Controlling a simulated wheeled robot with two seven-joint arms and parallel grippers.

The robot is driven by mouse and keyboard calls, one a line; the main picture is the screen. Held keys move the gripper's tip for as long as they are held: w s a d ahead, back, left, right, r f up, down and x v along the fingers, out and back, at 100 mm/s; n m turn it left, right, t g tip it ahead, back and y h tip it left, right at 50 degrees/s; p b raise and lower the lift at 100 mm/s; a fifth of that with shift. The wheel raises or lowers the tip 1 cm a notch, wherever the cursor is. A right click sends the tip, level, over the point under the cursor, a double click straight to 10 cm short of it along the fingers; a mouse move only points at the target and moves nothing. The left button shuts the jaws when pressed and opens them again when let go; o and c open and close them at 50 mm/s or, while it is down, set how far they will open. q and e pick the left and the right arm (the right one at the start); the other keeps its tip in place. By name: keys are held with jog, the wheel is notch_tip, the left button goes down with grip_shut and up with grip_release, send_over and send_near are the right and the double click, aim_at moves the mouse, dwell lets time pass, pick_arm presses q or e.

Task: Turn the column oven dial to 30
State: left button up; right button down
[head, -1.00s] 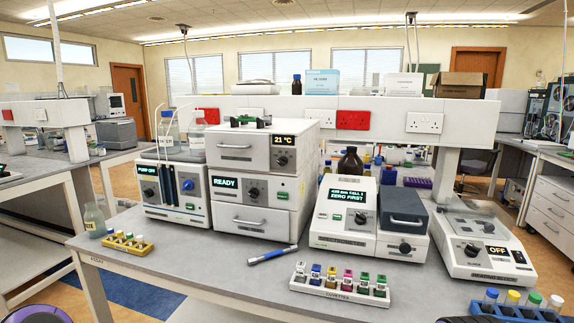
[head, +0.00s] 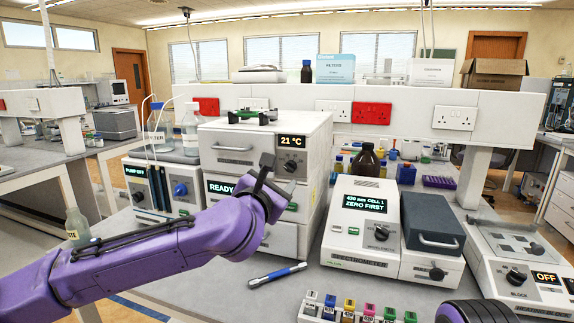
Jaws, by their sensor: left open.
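The column oven (head: 228,146) is the white upper unit of the stack in the middle of the bench. Its display (head: 292,141) reads 21 °C. Its dark round dial (head: 291,166) sits below the display, with a light pointer on it; the number it points to is too small to read. My left gripper (head: 276,178) is open, in front of the stack, just left of and below the dial in the picture. I see no contact with the dial. The gripper and forearm hide part of the lower READY unit (head: 222,187), including its knob. My right gripper is out of view.
Left of the stack stands a pump unit (head: 187,203) with bottles on top. Right of it are a spectrometer (head: 357,232) and a heating block (head: 525,265). A blue-and-white pen-like tool (head: 277,275) and a cuvette rack (head: 345,312) lie in front on the bench.

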aim_at(289, 170)
pick_arm(q)
jog(key=p+x, duration=0.2)
jog(key=x, duration=0.5)
jog(key=shift+w+a+f, duration=0.1)
jog(key=shift+w+f, duration=0.1)
jog(key=shift+w, duration=0.05)
jog(key=shift+s, duration=0.15)
jog(key=shift+c, duration=0.3)
grip_shut()
jog(key=m, duration=0.3)
jog(key=shift+m, duration=0.4)
jog(key=shift+m+p, duration=0.65)
jog(key=shift+m, duration=1.25)
jog(key=shift+f, duration=0.1)
